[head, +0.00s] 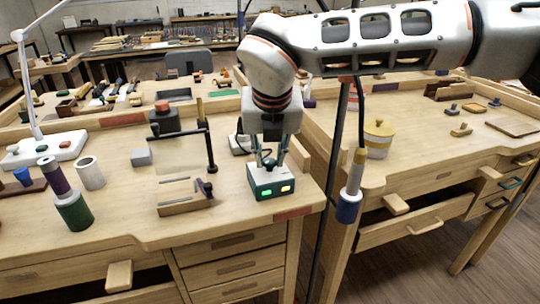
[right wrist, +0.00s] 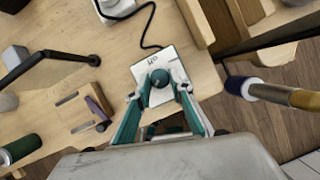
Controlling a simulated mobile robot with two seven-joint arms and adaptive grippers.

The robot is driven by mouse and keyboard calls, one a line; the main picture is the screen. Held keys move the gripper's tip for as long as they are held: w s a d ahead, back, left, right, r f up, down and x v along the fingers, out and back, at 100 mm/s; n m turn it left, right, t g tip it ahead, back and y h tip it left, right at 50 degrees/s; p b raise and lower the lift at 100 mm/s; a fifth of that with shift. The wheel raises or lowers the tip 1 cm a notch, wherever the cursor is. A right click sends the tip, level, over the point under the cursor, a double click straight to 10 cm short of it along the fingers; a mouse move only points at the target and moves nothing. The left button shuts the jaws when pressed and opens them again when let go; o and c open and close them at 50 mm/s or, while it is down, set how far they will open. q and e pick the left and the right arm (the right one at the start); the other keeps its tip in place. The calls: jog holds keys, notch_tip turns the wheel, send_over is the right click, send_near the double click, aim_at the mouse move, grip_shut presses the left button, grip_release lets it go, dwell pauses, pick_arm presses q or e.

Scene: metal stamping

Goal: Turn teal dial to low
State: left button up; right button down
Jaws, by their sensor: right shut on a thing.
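The teal dial (right wrist: 160,78) sits on top of a small control box with a pale top and teal sides (head: 272,183). Two lit windows, one green and one yellowish, show on the box's front in the head view. In the right wrist view the box top (right wrist: 148,55) carries a small dark marking behind the dial, hard to read. My right gripper (head: 268,160) points down over the box. Its teal fingers (right wrist: 159,90) are shut on the dial, one on each side. The dial's exact pointing direction is unclear. My left gripper is not in view.
A dark cord (right wrist: 150,22) runs from the box to a white block (right wrist: 117,7). A framed clear panel (head: 185,165) stands left of the box. A blue-and-tan handled tool (head: 350,190) hangs to the right. A green cylinder (head: 73,212) stands at the left.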

jog(key=c, duration=1.8)
grip_release()
jog(key=shift+o, duration=0.2)
jog(key=v, duration=1.2)
jog(key=shift+w, duration=0.1)
